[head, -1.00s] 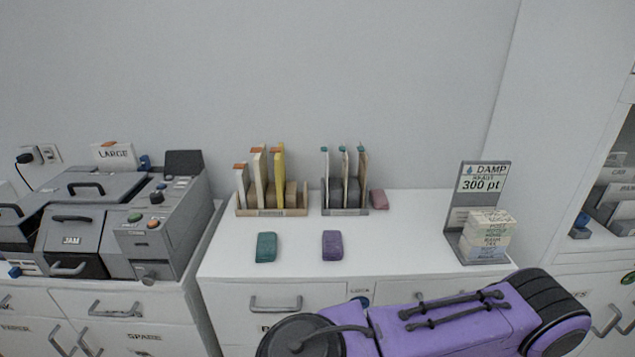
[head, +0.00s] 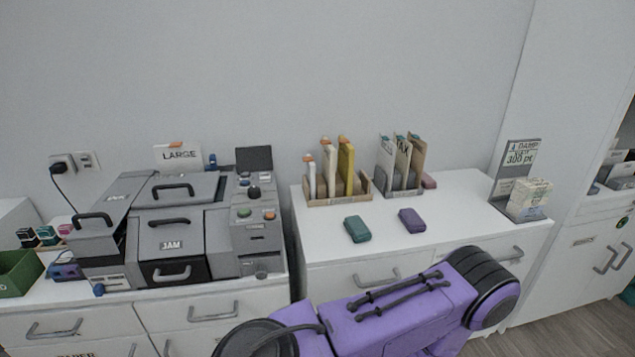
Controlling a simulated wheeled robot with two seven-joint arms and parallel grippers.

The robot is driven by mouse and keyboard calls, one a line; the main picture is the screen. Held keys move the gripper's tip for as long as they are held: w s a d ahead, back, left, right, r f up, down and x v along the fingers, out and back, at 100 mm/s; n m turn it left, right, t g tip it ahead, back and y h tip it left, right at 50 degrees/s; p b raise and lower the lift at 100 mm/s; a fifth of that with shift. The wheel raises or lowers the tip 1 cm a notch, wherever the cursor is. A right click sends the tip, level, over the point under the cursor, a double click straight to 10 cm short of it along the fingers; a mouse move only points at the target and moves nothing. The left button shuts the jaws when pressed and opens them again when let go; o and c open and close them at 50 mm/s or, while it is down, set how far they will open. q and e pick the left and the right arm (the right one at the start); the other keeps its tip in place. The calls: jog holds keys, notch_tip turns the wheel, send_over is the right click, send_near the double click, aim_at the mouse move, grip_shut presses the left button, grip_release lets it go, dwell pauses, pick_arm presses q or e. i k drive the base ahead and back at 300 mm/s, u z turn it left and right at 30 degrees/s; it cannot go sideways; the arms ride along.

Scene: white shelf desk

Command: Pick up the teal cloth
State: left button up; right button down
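The teal cloth (head: 357,229) is a small folded block lying flat on the white desk top, near its front edge. It sits in front of the wooden file holder and left of a similar purple cloth (head: 412,220). Nothing touches the teal cloth. A purple arm link of mine crosses the lower part of the view, in front of the desk and below the cloth. Neither of my grippers shows in the head view.
A wooden file holder (head: 339,200) and a grey one (head: 401,192) stand behind the cloths. A grey machine (head: 173,233) stands on the left cabinet. A stack of labelled blocks (head: 529,199) stands at the desk's right end. Desk top (head: 465,212) right of the purple cloth is clear.

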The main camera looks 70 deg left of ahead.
aim_at(359, 232)
jog(key=k, duration=0.2)
jog(key=u, duration=1.2)
